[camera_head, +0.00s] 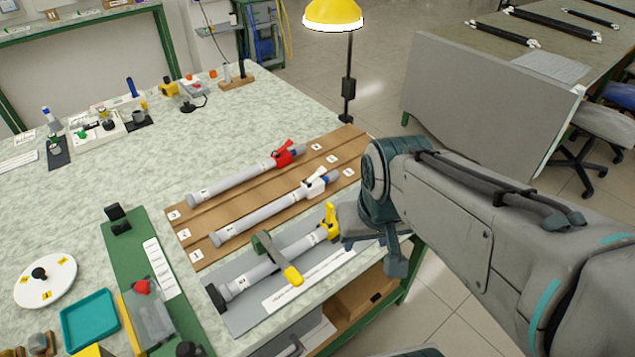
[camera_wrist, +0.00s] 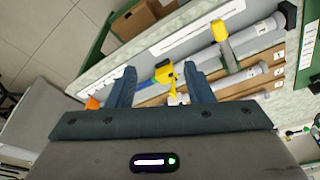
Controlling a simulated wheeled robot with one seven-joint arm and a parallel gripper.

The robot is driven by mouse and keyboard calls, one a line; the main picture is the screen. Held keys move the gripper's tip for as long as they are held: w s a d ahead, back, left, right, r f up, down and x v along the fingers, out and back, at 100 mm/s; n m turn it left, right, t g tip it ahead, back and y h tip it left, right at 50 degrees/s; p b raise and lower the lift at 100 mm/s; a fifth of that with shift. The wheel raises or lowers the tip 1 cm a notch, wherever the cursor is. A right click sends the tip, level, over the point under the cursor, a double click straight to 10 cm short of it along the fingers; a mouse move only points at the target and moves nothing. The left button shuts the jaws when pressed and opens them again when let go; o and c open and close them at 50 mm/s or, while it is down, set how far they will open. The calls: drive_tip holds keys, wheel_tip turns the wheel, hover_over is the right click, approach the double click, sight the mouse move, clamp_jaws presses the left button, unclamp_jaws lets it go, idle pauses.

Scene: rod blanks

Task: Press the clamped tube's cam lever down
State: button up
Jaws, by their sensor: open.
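The clamped grey tube (camera_head: 250,276) lies on a grey plate, held by a clamp with a green arm and yellow handle (camera_head: 292,275). Its yellow cam lever (camera_head: 331,221) is at the right end and stands up from the tube. In the wrist view the yellow lever (camera_wrist: 165,75) shows between my gripper's fingers, with a blue rod beside it. My gripper (camera_wrist: 159,70) is open and empty. In the head view my wrist is just right of the lever and hides the tube's far end. I cannot tell whether a finger touches the lever.
Two more grey tubes lie on a wooden rack behind, one with a red lever (camera_head: 287,154) and one with a white lever (camera_head: 315,184). A green fixture (camera_head: 125,250), a teal tray (camera_head: 90,320) and a white disc (camera_head: 45,280) stand left. A yellow lamp (camera_head: 333,15) is behind.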

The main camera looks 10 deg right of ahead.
drive_tip(key=shift+w, duration=0.25)
clamp_jaws()
drive_tip(key=w+a+f+n+h, duration=0.1)
drive_tip(key=w+a+n, duration=0.2)
drive_tip(key=w+a, duration=0.2)
drive_tip(key=w+a+f+n+g+h+b, duration=0.1)
drive_tip(key=w+a, duration=0.4)
drive_tip(key=w, duration=0.5)
drive_tip(key=shift+w+a+n+h, duration=0.2)
drive_tip(key=shift+a+n+h, duration=0.2)
drive_tip(key=shift+n+h, duration=0.45)
